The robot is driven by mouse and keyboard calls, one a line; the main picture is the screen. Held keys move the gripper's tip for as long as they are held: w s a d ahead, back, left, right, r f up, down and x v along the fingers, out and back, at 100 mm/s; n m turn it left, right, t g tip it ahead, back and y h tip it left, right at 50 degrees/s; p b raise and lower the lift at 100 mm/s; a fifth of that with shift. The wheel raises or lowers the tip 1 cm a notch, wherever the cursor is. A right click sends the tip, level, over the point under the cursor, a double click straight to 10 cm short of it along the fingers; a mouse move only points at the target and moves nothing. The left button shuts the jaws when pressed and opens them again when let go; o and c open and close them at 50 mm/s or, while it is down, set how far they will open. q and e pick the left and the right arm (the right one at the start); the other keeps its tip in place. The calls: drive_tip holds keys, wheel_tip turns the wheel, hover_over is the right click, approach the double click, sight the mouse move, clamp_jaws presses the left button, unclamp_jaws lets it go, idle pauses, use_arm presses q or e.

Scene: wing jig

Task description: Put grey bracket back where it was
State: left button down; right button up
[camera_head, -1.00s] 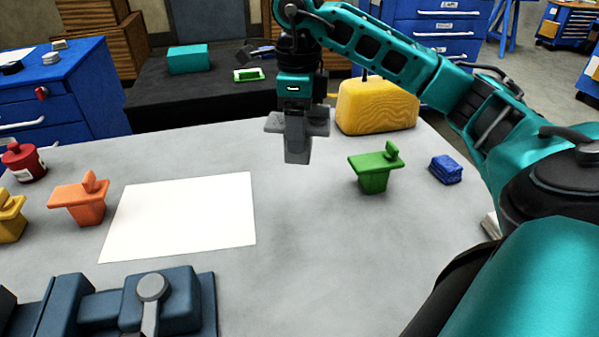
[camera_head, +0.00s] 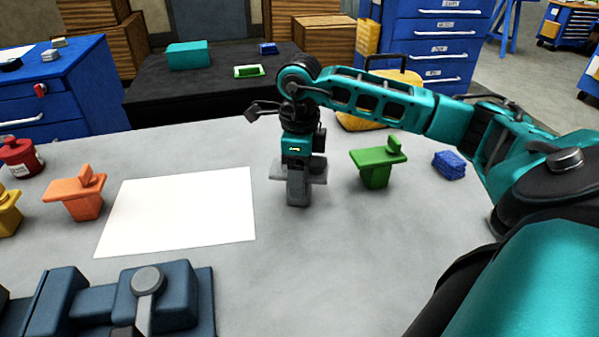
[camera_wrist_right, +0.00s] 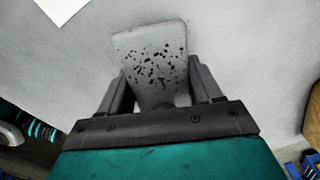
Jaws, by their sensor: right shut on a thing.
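The grey bracket (camera_head: 318,170) is in my right gripper (camera_head: 299,165), low over the table between the white sheet and the green bracket. In the right wrist view its speckled grey face (camera_wrist_right: 155,62) shows between the two fingers of the gripper (camera_wrist_right: 160,88), which are shut on it. The bracket looks upright; I cannot tell whether its foot touches the table. The gripper's body hides part of it. My left gripper is not in view.
The green bracket (camera_head: 375,167) stands close on the right, with a blue block (camera_head: 449,165) beyond it. A yellow case (camera_head: 372,122) is behind. The white sheet (camera_head: 180,213), an orange bracket (camera_head: 75,196) and a blue vise (camera_head: 115,305) lie left.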

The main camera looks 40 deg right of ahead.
drive_tip(key=shift+f, duration=0.2)
drive_tip(key=o, duration=1.3)
drive_tip(key=shift+r, duration=0.1)
wheel_tip(320, 180, up, 12)
drive_tip(key=p, duration=0.2)
drive_tip(key=shift+r, duration=0.15)
